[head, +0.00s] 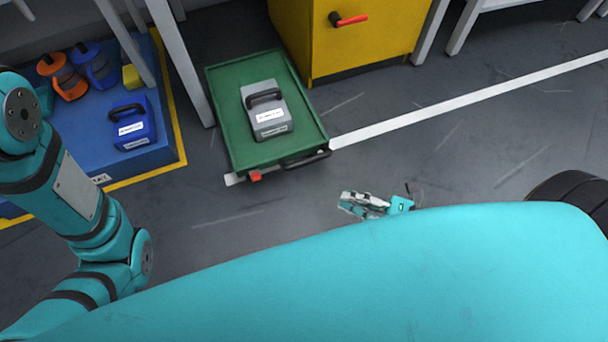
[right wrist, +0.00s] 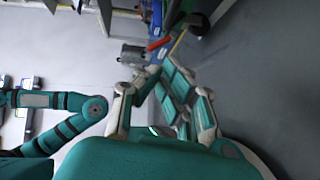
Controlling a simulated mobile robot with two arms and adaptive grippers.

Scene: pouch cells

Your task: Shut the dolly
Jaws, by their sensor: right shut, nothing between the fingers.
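The green dolly (head: 220,95) is a low, flat tray on the floor, standing out from between the table legs and the yellow cabinet. A grey case (head: 266,110) with a black handle rests on it. Its front edge, facing me, has a black bar handle (head: 307,159) and a small red part (head: 255,176). My right gripper (head: 362,205) is shut and empty, apart from the dolly, a little in front and to the right of its black handle. Its fingers also show in the right wrist view (right wrist: 150,88). My left arm shows at the left, its gripper out of view.
A yellow cabinet (head: 365,45) with a red handle (head: 348,19) stands right of the dolly. A blue platform (head: 155,155) at the left holds a blue case (head: 132,125) and orange and blue items. Table legs stand beside the dolly. The floor at the right is clear.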

